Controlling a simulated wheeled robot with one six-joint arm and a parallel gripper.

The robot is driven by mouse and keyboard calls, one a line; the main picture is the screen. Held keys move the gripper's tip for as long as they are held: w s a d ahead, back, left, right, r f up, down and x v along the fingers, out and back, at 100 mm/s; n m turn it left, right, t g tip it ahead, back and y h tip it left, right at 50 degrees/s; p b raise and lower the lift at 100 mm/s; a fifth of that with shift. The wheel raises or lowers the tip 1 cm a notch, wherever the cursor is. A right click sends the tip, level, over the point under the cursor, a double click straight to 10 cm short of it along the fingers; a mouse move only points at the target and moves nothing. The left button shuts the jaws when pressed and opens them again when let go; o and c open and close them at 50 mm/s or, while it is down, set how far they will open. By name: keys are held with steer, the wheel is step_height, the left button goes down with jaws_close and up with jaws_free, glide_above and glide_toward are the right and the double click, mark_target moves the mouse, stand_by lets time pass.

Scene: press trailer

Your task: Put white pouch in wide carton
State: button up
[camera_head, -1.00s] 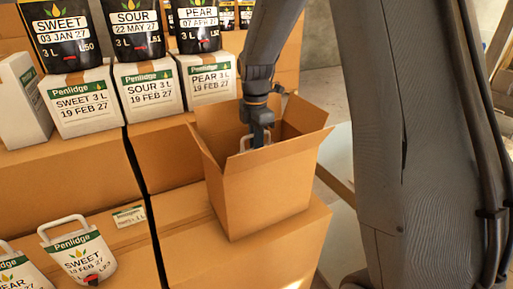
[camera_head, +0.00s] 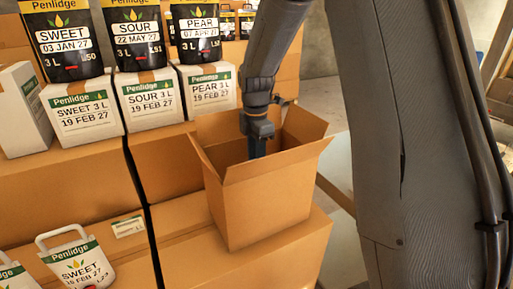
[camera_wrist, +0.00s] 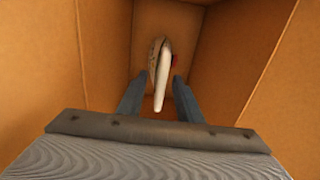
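The wide carton (camera_head: 262,205) stands open on a brown box, its flaps spread. My gripper (camera_wrist: 160,92) reaches down inside it; in the head view its lower part is hidden behind the carton's near wall. In the wrist view the white pouch (camera_wrist: 162,62) is inside the carton, seen edge-on with its white handle end toward me. The two fingers stand on either side of the handle, with gaps that look open. Whether the pouch touches the carton floor is hard to tell. The pouch is hidden in the head view.
White Penlidge cartons (camera_head: 84,112) and black pouches (camera_head: 62,38) stand in rows behind, on brown boxes. Another white pouch, marked SWEET (camera_head: 80,264), lies at the lower left. The carton's raised flaps and walls closely surround my gripper.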

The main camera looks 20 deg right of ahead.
step_height(320, 180, up, 13)
steer(key=b, duration=0.4)
steer(key=shift+b, duration=0.3)
steer(key=shift+f, duration=0.1)
